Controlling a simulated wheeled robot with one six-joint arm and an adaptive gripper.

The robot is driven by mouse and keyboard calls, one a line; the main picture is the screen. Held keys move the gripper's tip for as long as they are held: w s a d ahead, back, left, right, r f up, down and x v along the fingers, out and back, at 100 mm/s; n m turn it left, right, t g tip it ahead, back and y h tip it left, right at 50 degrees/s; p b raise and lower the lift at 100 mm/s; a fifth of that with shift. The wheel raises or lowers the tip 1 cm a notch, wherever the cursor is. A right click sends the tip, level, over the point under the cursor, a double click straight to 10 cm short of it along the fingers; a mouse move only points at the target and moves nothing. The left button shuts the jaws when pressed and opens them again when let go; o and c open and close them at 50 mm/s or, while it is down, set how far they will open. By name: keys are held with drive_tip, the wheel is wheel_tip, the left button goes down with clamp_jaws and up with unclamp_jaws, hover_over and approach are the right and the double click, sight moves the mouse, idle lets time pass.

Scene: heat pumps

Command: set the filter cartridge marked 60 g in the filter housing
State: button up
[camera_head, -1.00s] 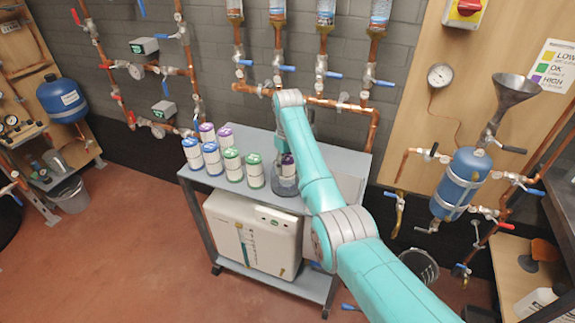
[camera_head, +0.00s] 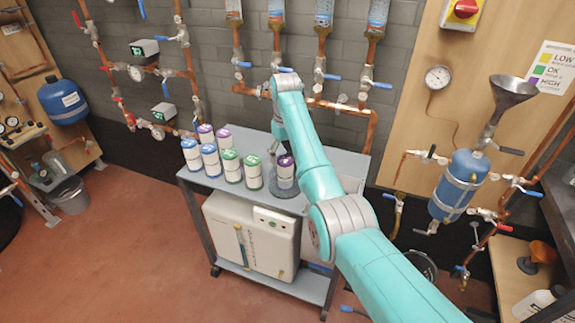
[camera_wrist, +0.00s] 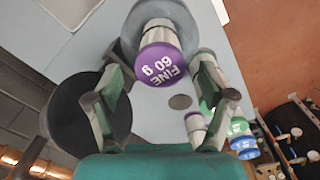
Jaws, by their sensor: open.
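The purple-capped cartridge marked FINE 60 g (camera_wrist: 162,62) stands within the round, see-through filter housing (camera_wrist: 193,36) in the wrist view; how deep it is seated is hard to tell. In the head view the cartridge (camera_head: 285,163) rises upright above the grey housing (camera_head: 284,191) on the bench top. My gripper (camera_wrist: 163,80) is open, with its fingers spread on either side of the purple cap and apart from it.
Several blue-, green- and purple-capped cartridges stand left of the housing, including a green-capped one (camera_head: 253,171) close by. A dark round disc (camera_wrist: 75,108) lies beside the left finger in the wrist view. Copper pipes (camera_head: 310,101) run behind the bench (camera_head: 205,182).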

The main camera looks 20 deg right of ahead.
wheel_tip(320, 180, up, 7)
idle(0.3)
